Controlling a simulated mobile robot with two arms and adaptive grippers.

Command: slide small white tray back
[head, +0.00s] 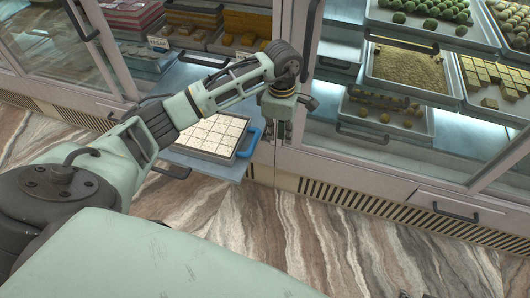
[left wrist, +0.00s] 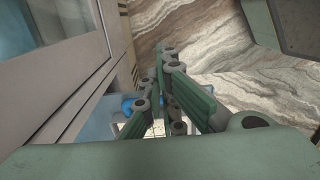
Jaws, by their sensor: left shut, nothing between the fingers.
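The small tray (head: 236,150) holds white square pieces and has a blue handle (head: 250,143) on its right side. It sits on a pulled-out light blue shelf (head: 196,163) in front of the left cabinet. My left gripper (head: 281,136) points down just right of the blue handle, its fingers shut and empty. In the left wrist view, the shut fingers (left wrist: 184,98) hide most of the tray. Only a pale part of the tray's contents (left wrist: 157,129) and part of the blue handle (left wrist: 128,106) show beside them. Whether the fingers touch the handle cannot be told. My right gripper is not in view.
A cabinet post (head: 297,55) stands close behind my left gripper. Right of it are glass-fronted shelves with trays of sweets, including a tray of crumbly sweets (head: 408,72). The shelf has a dark front handle (head: 172,172). The marbled floor (head: 300,225) in front is clear.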

